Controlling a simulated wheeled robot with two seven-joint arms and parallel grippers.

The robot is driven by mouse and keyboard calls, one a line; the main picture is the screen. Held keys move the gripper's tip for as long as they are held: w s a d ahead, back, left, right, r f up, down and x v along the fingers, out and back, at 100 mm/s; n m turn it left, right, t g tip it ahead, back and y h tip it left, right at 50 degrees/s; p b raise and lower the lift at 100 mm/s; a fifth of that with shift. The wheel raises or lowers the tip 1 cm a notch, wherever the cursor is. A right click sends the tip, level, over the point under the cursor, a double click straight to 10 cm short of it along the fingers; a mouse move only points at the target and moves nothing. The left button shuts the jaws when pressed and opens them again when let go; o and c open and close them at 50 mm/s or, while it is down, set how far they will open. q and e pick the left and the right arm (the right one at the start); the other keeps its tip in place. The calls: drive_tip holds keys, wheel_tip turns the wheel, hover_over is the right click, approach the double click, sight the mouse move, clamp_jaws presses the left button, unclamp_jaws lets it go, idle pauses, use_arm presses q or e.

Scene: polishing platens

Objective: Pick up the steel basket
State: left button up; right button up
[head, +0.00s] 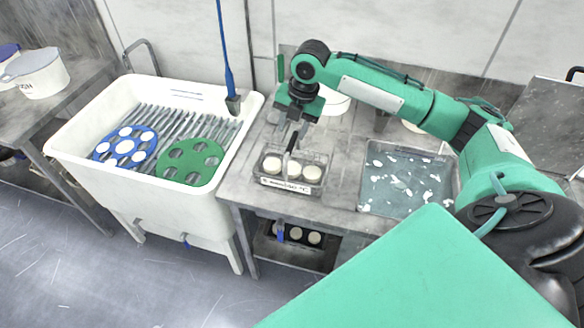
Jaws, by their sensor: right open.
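The steel basket (288,186) stands on the steel table in the middle of the head view. It is a small rectangular wire basket with a label on its front, an upright handle and several pale round pieces inside. My right gripper (292,135) points down just above the basket, at the top of its handle. Its jaws are open, and the handle's top shows close to or between the fingertips; I cannot tell whether they touch. My left gripper is not in view.
A white sink (110,195) with blue and green perforated discs stands to the left. A shallow tray (408,182) with pale flakes lies right of the basket. A shelf below holds another container (297,237). A white pot (38,75) stands far left.

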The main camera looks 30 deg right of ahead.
sight(292, 142)
drive_tip(key=shift+n, duration=0.3)
drive_tip(key=f, duration=0.1)
drive_tip(key=w+d+f+p, duration=0.1)
drive_tip(key=f, duration=0.1)
drive_tip(key=w+f+p, duration=0.1)
drive_tip(key=f, duration=0.1)
drive_tip(key=shift+d, duration=0.35)
drive_tip(key=f, duration=0.1)
drive_tip(key=f+p, duration=0.1)
drive_tip(key=f, duration=0.1)
drive_tip(key=f+p, duration=0.1)
drive_tip(key=shift+w+a+f, duration=0.15)
drive_tip(key=shift+a+f, duration=0.1)
drive_tip(key=shift+a, duration=0.15)
drive_tip(key=shift+w+f, duration=0.1)
drive_tip(key=shift+f, duration=0.45)
clamp_jaws()
drive_tip(key=shift+r, duration=0.15)
